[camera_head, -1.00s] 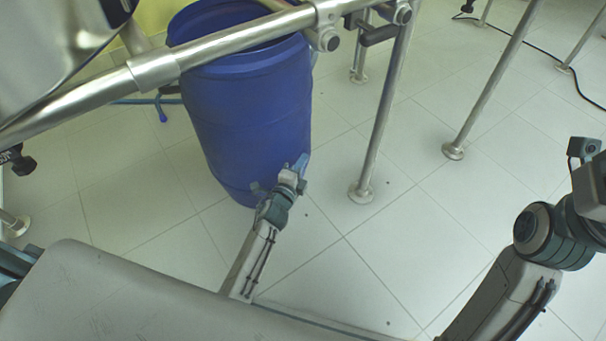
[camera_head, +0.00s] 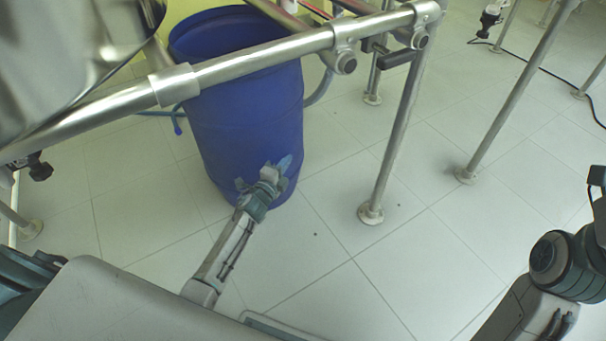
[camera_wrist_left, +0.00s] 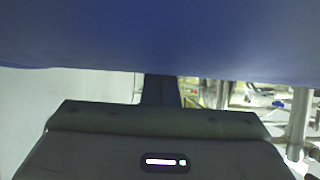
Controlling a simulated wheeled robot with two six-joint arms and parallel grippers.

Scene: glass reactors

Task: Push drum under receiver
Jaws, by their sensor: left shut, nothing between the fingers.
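The blue open-topped drum (camera_head: 248,115) stands upright on the floor, partly behind a slanting steel rail that crosses its upper part. My left gripper (camera_head: 272,170) is shut and empty, at the drum's lower front side, seemingly against its wall. In the left wrist view the drum's blue wall (camera_wrist_left: 160,35) fills the top, and one dark finger (camera_wrist_left: 160,90) reaches up to it. A shiny metal vessel (camera_head: 70,45) hangs at the upper left, left of the drum; I cannot tell if it is the receiver. My right arm shows at the lower right, its gripper out of frame.
The steel rail (camera_head: 260,65) belongs to a frame whose leg (camera_head: 392,150) stands right of the drum on a round foot. Another leg (camera_head: 515,95) stands farther right. A black cable (camera_head: 545,62) lies at the far right. Tiled floor between is clear.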

